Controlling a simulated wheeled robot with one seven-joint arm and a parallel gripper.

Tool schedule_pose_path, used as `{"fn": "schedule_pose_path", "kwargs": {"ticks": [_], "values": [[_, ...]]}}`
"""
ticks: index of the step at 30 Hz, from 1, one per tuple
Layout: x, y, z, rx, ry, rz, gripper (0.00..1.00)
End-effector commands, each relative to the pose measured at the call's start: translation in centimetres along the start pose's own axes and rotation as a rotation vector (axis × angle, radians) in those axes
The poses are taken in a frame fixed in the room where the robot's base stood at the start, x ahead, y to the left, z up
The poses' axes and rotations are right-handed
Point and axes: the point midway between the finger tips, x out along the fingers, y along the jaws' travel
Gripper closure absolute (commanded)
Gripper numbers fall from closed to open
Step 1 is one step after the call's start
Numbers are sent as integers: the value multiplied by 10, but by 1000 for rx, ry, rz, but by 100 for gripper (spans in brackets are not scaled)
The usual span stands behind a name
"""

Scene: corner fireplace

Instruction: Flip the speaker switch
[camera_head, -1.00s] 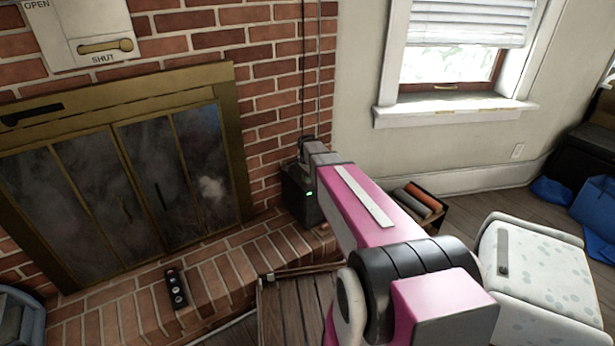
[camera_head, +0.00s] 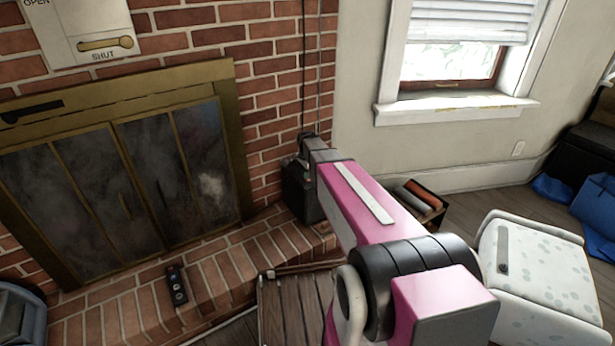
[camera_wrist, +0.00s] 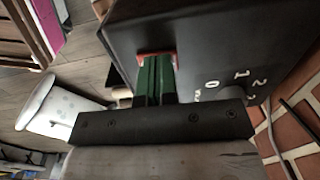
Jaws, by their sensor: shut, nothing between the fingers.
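The speaker (camera_head: 298,192) is a dark box at the right end of the brick hearth, against the wall. In the head view my arm reaches to the top of the speaker.
The fireplace (camera_head: 120,190) stands left of the speaker. A small black device (camera_head: 177,287) lies on the hearth (camera_head: 215,275). A crate of rolls (camera_head: 432,205) and a white spotted seat (camera_head: 540,270) stand to the right. A cable (camera_wrist: 270,130) runs beside the speaker.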

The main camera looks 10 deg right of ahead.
Motion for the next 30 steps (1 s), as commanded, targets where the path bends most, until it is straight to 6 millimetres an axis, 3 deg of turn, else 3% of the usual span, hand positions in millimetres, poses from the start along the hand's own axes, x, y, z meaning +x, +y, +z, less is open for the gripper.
{"fn": "schedule_pose_path", "kwargs": {"ticks": [14, 30], "values": [[-5, -2, 0, 0, 1, 0, 100], [-89, -2, 0, 0, 1, -1, 100]]}}
